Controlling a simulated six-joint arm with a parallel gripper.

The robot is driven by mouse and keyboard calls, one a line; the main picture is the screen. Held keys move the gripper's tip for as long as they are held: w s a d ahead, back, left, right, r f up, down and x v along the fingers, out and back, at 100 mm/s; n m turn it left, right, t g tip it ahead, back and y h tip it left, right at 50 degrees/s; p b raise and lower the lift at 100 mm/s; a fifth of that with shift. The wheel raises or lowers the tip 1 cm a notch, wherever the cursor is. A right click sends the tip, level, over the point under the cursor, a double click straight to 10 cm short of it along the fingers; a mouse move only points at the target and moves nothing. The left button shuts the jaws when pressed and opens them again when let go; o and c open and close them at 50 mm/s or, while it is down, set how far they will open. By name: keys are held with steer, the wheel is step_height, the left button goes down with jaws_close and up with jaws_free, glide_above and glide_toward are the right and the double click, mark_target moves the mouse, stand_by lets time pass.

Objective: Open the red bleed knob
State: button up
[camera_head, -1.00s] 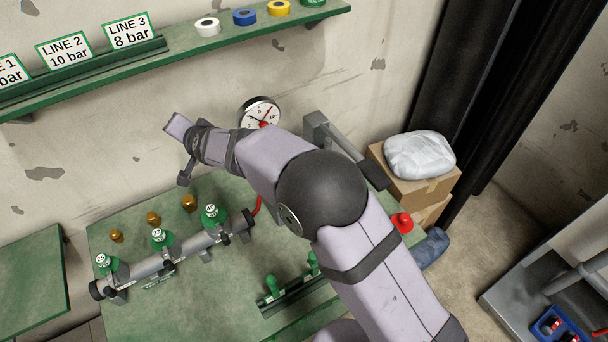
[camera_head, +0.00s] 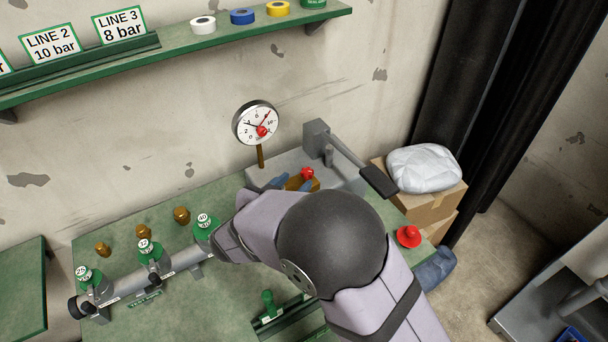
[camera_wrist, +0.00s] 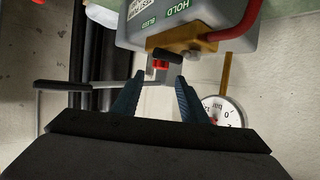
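The red bleed knob (camera_head: 307,173) sits on a brass block (camera_head: 297,184) at the front of the grey hand pump. In the wrist view the knob (camera_wrist: 160,64) shows red with a dark part, below the brass block (camera_wrist: 190,42). The labels HOLD and BLEED are on the pump body (camera_wrist: 212,20) beside it. My gripper (camera_wrist: 159,80) is open and empty, its blue fingers pointing at the knob. The knob appears just beyond the fingertips, between their lines; contact is not visible. In the head view my gripper (camera_head: 291,183) is at the block, partly hidden by my arm.
A gauge (camera_head: 257,122) stands on a brass stem left of the pump. The pump lever (camera_head: 358,166) reaches right. A pipe manifold (camera_head: 170,265) with green-capped valves lies left. A red mushroom button (camera_head: 408,236) is at the bench's right edge.

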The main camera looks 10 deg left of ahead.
mark_target(306, 173)
steer(key=shift+p+x, duration=0.55)
steer(key=shift+x, duration=2.95)
steer(key=c, duration=0.9)
